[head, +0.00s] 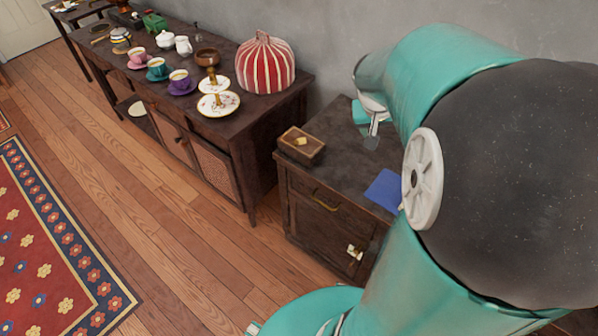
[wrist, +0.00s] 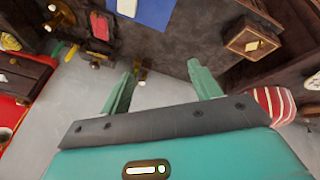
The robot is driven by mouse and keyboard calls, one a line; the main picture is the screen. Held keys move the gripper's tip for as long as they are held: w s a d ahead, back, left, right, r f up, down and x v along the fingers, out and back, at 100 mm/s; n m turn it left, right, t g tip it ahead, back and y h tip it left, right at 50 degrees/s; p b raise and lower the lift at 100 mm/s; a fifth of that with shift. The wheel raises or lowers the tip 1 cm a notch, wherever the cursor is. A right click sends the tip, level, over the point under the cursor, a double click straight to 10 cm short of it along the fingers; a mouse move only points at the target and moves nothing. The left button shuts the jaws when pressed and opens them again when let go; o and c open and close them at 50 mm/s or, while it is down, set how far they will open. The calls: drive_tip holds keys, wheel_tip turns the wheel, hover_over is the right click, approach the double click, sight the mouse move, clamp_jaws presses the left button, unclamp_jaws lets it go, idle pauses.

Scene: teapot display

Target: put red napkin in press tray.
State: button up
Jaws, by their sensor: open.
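My gripper (wrist: 165,66) is open and empty in the wrist view, its two green fingers apart. In the head view its end shows above the low dark cabinet (head: 340,165), partly hidden by my arm. A small red patch (wrist: 100,25), perhaps the red napkin, lies on a dark surface at the upper left of the wrist view, beyond my fingertips. A shallow wooden tray (head: 302,145) with a yellow piece in it stands on the cabinet; it also shows in the wrist view (wrist: 233,43). I cannot tell whether this is the press tray.
A blue cloth (head: 384,190) lies flat on the cabinet, right of the wooden tray. A long sideboard (head: 215,125) at the left holds cups, plates and a red-and-white striped cover (head: 265,65). The grey wall (head: 320,40) is close behind.

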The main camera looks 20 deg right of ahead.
drive_tip(key=s+a+r+n+t+y, duration=0.1)
drive_tip(key=s+a+r+n, duration=0.1)
drive_tip(key=a, duration=0.6)
drive_tip(key=s+a+r+n+t+y, duration=0.1)
drive_tip(key=s+a, duration=0.3)
drive_tip(key=a, duration=0.5)
drive_tip(key=s+a+r+n+t+y, duration=0.1)
drive_tip(key=s+a+r+n+y, duration=0.2)
drive_tip(key=a, duration=0.5)
drive_tip(key=shift+s+a+r, duration=0.35)
drive_tip(key=shift+r, duration=0.25)
drive_tip(key=c, duration=0.5)
drive_tip(key=shift+d, duration=0.1)
drive_tip(key=shift+c, duration=0.4)
drive_tip(key=shift+d, duration=0.1)
